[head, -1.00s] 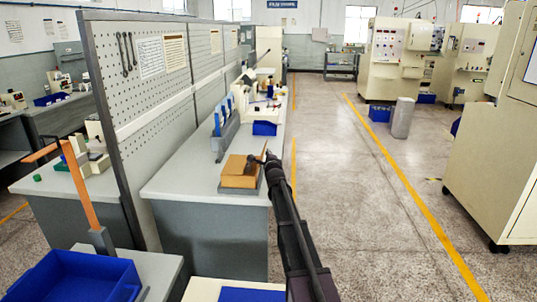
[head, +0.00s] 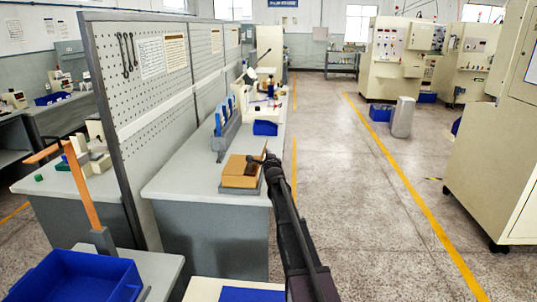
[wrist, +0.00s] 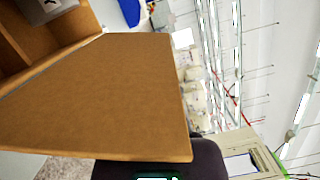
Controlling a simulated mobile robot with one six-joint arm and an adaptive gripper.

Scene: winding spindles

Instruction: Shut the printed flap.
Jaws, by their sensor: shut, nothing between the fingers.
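A brown box (head: 239,178) sits on a dark base near the front right corner of the grey workbench. In the wrist view its open inside (wrist: 40,45) shows at the upper left, with a grey piece in it. The flap (wrist: 110,100) is a plain brown panel that stands open and fills the middle of that view. No print shows on the side I see. My gripper (head: 257,160) is shut and empty, at the right side of the box by the flap. In the wrist view a dark rounded part of it shows behind the flap's lower edge. Contact cannot be told.
A blue bin (head: 265,128) and a grey stand with blue pieces (head: 222,130) are farther back on the bench. A pegboard partition (head: 150,90) runs along its left. The floor aisle (head: 350,190) to the right is clear.

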